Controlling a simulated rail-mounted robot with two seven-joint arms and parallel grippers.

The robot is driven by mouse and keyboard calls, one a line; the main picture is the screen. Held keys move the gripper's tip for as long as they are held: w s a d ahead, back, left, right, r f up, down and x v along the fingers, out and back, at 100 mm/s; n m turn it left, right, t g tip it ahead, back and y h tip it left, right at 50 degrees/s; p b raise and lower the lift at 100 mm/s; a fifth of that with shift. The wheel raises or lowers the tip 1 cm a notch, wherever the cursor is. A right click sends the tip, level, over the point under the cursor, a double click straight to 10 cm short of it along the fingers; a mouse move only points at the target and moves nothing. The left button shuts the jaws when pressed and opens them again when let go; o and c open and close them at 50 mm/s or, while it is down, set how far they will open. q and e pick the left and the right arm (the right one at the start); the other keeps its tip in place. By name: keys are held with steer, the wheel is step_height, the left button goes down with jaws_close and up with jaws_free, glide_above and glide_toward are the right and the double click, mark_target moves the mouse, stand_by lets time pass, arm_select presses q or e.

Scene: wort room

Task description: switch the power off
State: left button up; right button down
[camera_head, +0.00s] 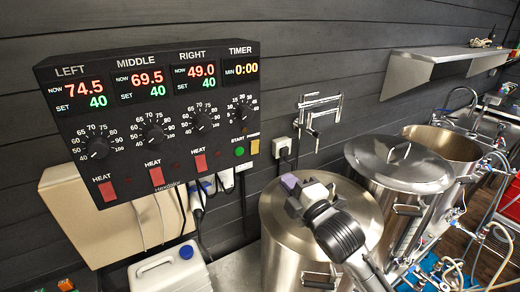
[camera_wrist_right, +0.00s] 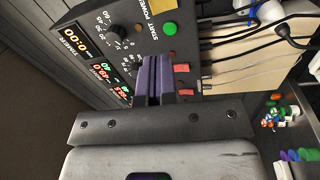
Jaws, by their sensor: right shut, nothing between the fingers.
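The black control box (camera_head: 150,185) hangs on the wall at the left in the head view. Its displays are lit: 74.5, 69.5, 49.0 and timer 0:00, each set value 40. The yellow power switch (camera_head: 254,147) is at its lower right corner, next to the green start button (camera_head: 239,151). In the right wrist view the yellow switch (camera_wrist_right: 160,5) shows at the top edge, above the green button (camera_wrist_right: 170,28). My right gripper (camera_head: 289,182) has purple fingertips (camera_wrist_right: 153,78), shut and empty, to the lower right of the switch and apart from it. My left gripper is out of view.
Red heat switches (camera_head: 201,163) and black knobs (camera_head: 203,122) line the box. A steel kettle (camera_head: 285,235) stands below my right gripper, with another lidded kettle (camera_head: 400,165) to its right. A white canister (camera_head: 170,272) stands below the box. Cables hang under the box.

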steer(key=shift+r+n, duration=0.2)
steer(key=shift+n, duration=0.5)
steer(key=p, duration=0.4)
glide_toward(255, 145)
steer(key=x, duration=0.5)
steer(key=shift+w+a+r, duration=0.1)
steer(key=shift+w+a, duration=0.05)
steer(key=shift+x, duration=1.05)
